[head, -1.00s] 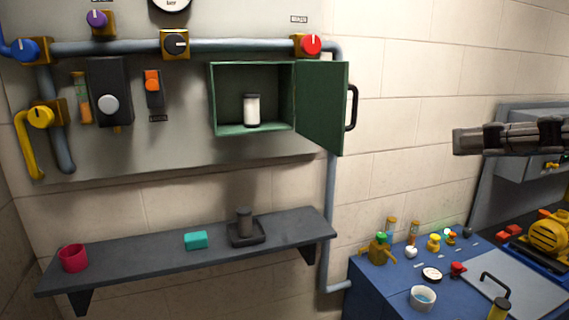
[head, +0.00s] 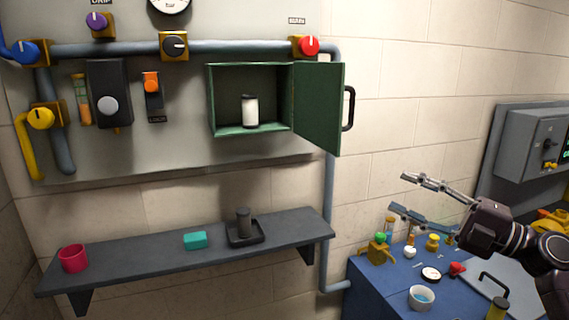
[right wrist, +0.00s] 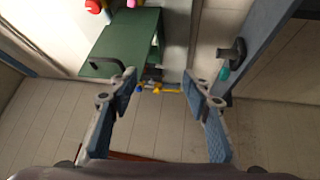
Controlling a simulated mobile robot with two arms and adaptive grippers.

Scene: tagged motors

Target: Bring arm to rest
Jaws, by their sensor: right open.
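My right gripper (head: 408,192) is open and empty in the head view, in the air above the blue workbench and in front of the block wall. Its two fingers stand wide apart, pointing left. In the right wrist view the same gripper (right wrist: 168,82) shows nothing between its fingers. The green cabinet (head: 228,131) hangs on the wall panel to the left, its door (head: 318,108) swung open. A white canister with a dark lid (head: 250,110) stands upright inside it. My left gripper is not in view.
A grey wall shelf (head: 140,248) holds a red cup (head: 73,258), a teal block (head: 195,240) and a dark cylinder in a tray (head: 243,222). The blue workbench (head: 375,290) carries small bottles and a white bowl (head: 422,298). A grey control box (head: 522,140) is at right.

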